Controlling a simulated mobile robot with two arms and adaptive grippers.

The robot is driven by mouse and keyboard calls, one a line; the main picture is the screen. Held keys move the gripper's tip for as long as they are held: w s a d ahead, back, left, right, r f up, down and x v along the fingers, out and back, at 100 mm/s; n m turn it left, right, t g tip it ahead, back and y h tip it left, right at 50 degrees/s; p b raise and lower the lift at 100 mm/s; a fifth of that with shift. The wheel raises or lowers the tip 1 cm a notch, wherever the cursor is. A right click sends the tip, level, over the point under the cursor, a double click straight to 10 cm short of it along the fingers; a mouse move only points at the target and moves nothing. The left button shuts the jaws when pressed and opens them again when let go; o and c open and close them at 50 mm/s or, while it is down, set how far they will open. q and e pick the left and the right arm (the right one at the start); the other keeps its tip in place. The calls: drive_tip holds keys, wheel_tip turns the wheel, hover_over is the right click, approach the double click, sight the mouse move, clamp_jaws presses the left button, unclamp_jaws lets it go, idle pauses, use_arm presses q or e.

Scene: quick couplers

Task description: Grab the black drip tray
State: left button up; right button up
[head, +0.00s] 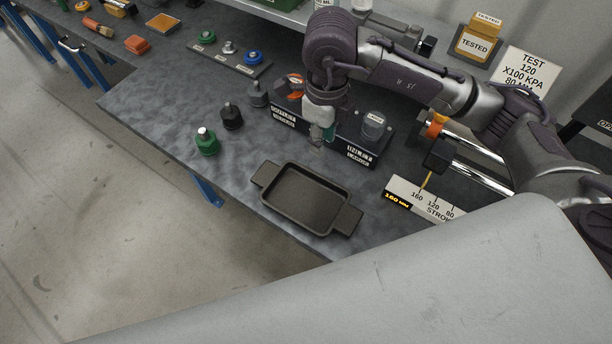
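The black drip tray (279,203) is a shallow rectangular pan with a flat tab handle at each end. It lies flat and looks empty on the dark workbench, close to the front edge. My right gripper (317,146) points down just behind the tray, in front of the dark block with the outlet and inlet labels (359,154). It is apart from the tray's rim. Its fingers are small and blurred here, so their opening is unclear. My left gripper is outside the view.
A green coupler (207,142) and black couplers (231,117) stand left of the tray. A stroke scale (421,201) lies to its right. A rack with coloured couplers (228,54) sits farther back. Bare bench (150,95) lies at the left.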

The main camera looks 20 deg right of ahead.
wheel_tip(320, 180, down, 3)
drive_tip(key=p, duration=0.2)
hover_over(319, 177)
drive_tip(key=f, duration=0.4)
drive_tip(key=shift+s+f, duration=0.3)
drive_tip(key=shift+f, duration=0.05)
drive_tip(key=shift+w+d+f, duration=0.1)
drive_tip(key=shift+w+f, duration=0.05)
drive_tip(key=shift+f, duration=0.1)
drive_tip(key=f+p, duration=0.1)
drive_tip(key=f, duration=0.3)
drive_tip(key=shift+w+p, duration=0.2)
drive_tip(key=shift+p, duration=0.15)
drive_tip(key=shift+w+f, duration=0.1)
drive_tip(key=shift+f, duration=0.45)
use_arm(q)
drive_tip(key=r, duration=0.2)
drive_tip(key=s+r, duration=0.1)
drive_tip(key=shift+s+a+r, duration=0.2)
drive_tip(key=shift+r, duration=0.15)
use_arm(e)
clamp_jaws()
